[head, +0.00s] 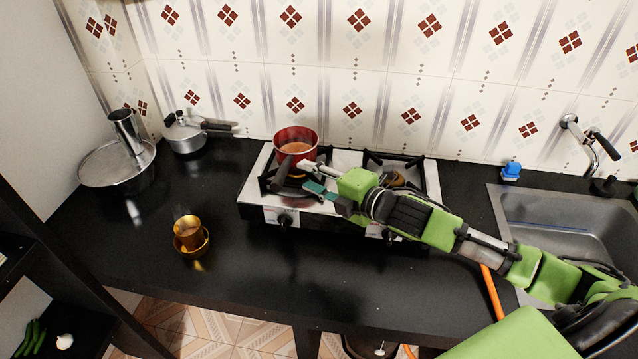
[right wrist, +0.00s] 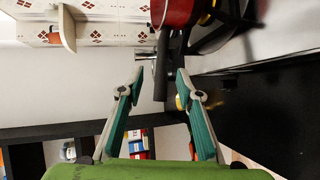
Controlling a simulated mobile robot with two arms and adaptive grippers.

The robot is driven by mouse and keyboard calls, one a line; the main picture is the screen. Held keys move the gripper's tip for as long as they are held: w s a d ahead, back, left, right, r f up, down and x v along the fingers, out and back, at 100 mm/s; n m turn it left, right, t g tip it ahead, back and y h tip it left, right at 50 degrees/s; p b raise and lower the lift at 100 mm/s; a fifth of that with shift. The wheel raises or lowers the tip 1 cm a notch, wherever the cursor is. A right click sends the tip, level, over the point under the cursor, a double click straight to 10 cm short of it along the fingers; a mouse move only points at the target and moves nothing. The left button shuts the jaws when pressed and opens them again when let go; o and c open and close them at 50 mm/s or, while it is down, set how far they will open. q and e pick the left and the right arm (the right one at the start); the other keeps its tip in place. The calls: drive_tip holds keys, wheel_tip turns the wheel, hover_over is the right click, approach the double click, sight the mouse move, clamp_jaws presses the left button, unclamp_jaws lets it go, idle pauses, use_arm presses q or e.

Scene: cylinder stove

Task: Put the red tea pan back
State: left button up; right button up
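The red tea pan (head: 296,137) sits over the left burner of the stove (head: 250,205) with brown liquid inside. Its dark handle (head: 279,178) points toward the front of the counter. My right gripper (head: 307,174) is just right of the handle in the head view, with its fingers toward it. In the right wrist view, my right gripper (right wrist: 160,75) is open, and the pan's handle (right wrist: 161,70) shows between its fingertips, with a gap on both sides. The red pan body (right wrist: 175,12) is at the top edge there. My left gripper is not in view.
A gold cup (head: 188,228) with brown liquid stands on a gold saucer (head: 203,248) at the front left. A pressure cooker (head: 186,135) and a large lidded pan (head: 115,165) are at the back left. The sink (head: 560,215) is right. The front counter is mostly clear.

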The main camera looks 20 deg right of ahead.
drive_tip(key=shift+v, duration=1.25)
drive_tip(key=shift+f, duration=0.1)
